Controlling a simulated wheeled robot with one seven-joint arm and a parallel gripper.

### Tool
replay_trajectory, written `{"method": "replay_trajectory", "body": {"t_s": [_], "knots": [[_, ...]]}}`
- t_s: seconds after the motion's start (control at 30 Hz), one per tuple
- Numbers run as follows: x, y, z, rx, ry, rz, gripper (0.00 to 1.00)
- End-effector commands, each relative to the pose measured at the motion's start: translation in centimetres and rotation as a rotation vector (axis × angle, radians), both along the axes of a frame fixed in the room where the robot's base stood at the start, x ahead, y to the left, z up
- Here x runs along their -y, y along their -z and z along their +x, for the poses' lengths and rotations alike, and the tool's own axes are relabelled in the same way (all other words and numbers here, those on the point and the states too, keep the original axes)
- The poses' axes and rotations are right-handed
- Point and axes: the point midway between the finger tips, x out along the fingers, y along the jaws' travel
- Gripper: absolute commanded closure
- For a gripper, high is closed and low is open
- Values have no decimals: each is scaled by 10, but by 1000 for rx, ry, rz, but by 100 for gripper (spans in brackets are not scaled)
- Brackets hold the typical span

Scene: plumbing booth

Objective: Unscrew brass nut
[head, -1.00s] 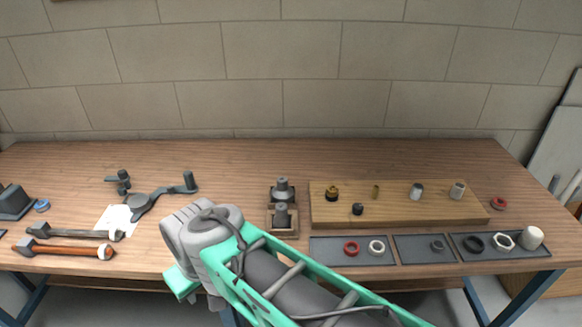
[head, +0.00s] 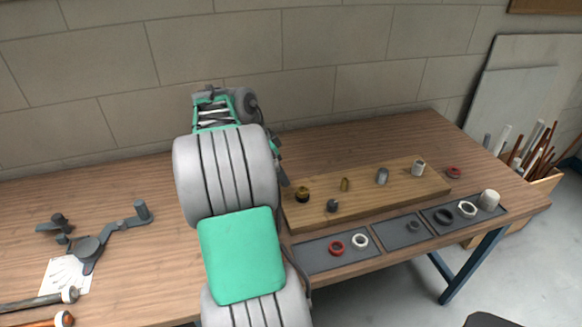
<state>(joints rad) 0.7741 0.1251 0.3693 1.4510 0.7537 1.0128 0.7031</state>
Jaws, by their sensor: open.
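The brass nut (head: 303,193) sits on a fitting at the left end of the wooden board (head: 400,202), with a dark centre. My arm reaches up the middle of the head view and bends over the bench. My gripper (head: 283,174) shows only in part, as a dark tip at the arm's right edge. It is open, just left of and above the brass nut, and apart from it in the picture. The rest of the gripper is hidden behind my arm.
More fittings stand on the board, including a small brass one (head: 345,184) and a grey cylinder (head: 382,176). Dark trays in front hold a red ring (head: 336,247), a white ring (head: 360,240) and other rings. A grey pipe tool (head: 88,249) lies at left.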

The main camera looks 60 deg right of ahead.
Motion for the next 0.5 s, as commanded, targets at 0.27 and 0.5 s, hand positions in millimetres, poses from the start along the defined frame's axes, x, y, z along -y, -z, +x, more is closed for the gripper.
{"method": "replay_trajectory", "body": {"t_s": [0.27, 0.5], "knots": [[34, 20, -36, -1, 203, -26, 42], [45, 59, -47, 0, 198, -24, 42]]}}
